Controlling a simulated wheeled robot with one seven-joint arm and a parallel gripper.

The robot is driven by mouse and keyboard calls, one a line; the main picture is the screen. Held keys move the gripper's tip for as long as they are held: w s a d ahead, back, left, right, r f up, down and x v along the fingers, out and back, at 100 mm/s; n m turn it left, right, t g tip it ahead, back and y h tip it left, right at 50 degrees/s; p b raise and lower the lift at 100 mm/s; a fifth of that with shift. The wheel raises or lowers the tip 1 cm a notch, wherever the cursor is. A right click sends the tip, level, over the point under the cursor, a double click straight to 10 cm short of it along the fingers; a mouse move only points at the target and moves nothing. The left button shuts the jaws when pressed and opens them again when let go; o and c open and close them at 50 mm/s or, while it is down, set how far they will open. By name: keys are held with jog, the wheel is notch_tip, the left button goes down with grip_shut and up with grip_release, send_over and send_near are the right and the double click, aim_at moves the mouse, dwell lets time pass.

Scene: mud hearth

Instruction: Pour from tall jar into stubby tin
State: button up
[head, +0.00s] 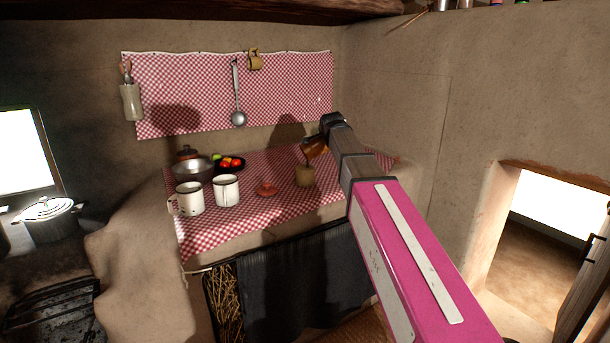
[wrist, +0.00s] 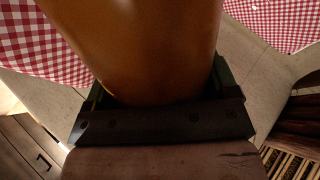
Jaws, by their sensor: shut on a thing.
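The tall jar (head: 315,149) is orange-brown and tilted, its mouth end pointing down to the left. My gripper (head: 326,133) is shut on it and holds it above the counter. The jar fills the top of the wrist view (wrist: 145,45), between the fingers of my gripper (wrist: 160,95). The stubby tin (head: 304,177) is tan and stands upright on the checked cloth, just below the jar's mouth. A thin dark streak shows between the jar's mouth and the tin. The inside of the tin is too small to read.
On the checked cloth (head: 262,217) stand two white mugs (head: 190,198) (head: 226,190), a small red-orange dish (head: 266,189), a metal pot (head: 193,170) and a dark bowl of red and green produce (head: 231,164). A ladle (head: 237,100) hangs on the wall behind.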

jog(key=shift+s+a+r+n+t+h+p, duration=0.2)
jog(key=shift+a+r+n+h, duration=0.1)
jog(key=shift+a+r, duration=0.15)
jog(key=shift+s+a+r+n+t+h+p, duration=0.1)
jog(key=shift+a+r+n+t+h+p, duration=0.1)
jog(key=shift+a+r+n+h, duration=0.15)
dwell(2.4)
jog(key=shift+w+d+f+m+g+y, duration=0.2)
jog(key=shift+d+f+m+y, duration=0.15)
jog(key=shift+d+f, duration=0.1)
jog(key=shift+w+d+f+m+g+y, duration=0.2)
jog(key=shift+d+f+m+y, duration=0.1)
jog(key=shift+d+f, duration=0.1)
jog(key=shift+d+f+y, duration=0.3)
jog(key=shift+f+y, duration=0.1)
